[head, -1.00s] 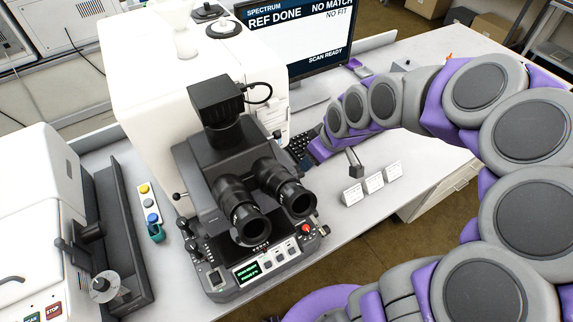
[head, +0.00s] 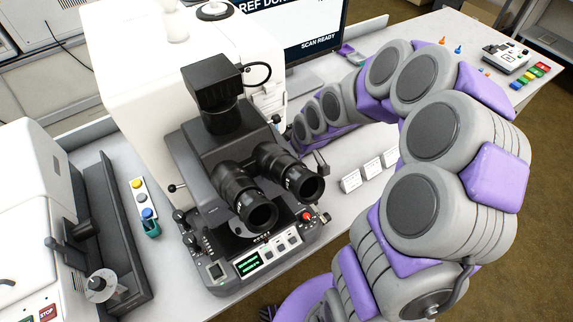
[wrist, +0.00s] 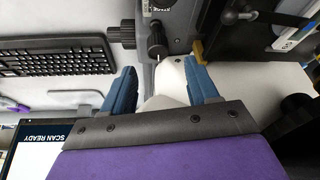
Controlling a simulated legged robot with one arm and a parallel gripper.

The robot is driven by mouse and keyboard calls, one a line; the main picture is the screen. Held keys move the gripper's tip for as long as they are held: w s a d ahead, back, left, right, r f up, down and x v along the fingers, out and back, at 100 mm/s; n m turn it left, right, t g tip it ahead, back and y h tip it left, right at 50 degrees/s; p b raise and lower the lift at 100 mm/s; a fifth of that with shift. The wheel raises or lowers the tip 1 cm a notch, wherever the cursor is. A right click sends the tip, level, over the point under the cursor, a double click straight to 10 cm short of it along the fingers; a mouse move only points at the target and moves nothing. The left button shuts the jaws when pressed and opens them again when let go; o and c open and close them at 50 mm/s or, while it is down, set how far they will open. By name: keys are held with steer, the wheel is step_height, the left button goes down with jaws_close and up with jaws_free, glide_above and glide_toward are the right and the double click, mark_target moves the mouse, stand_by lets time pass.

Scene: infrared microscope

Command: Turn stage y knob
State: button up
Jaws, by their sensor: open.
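The dark grey microscope (head: 213,165) with two black eyepieces stands on the bench in the head view. My gripper (wrist: 161,82) shows two blue fingers spread apart with nothing between them in the wrist view. Beyond the fingertips is the microscope's grey side (wrist: 173,15). It carries a ribbed black knob (wrist: 121,33) and a slimmer black knob (wrist: 157,42) on a stem, roughly ahead of the gap. I cannot tell which is the stage y knob. In the head view, my fingers cannot be made out beside the microscope's right side.
A keyboard (wrist: 58,57) lies left in the wrist view. A monitor (head: 290,32) stands behind the arm. White cards (head: 371,170) stand on the bench right of the microscope. A control panel (head: 262,255) sits at its front. White equipment stands close at left.

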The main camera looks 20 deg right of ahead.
steer(key=x, duration=0.4)
steer(key=shift+a+f+b, duration=0.15)
steer(key=shift+a+b, duration=0.1)
steer(key=shift+b, duration=0.1)
steer(key=shift+w+d+f, duration=0.25)
steer(key=shift+d+f, duration=0.35)
steer(key=shift+d, duration=0.05)
steer(key=shift+a, duration=0.7)
steer(key=shift+c, duration=2.2)
steer(key=shift+d, duration=0.35)
steer(key=shift+c, duration=1.4)
steer(key=c, duration=0.3)
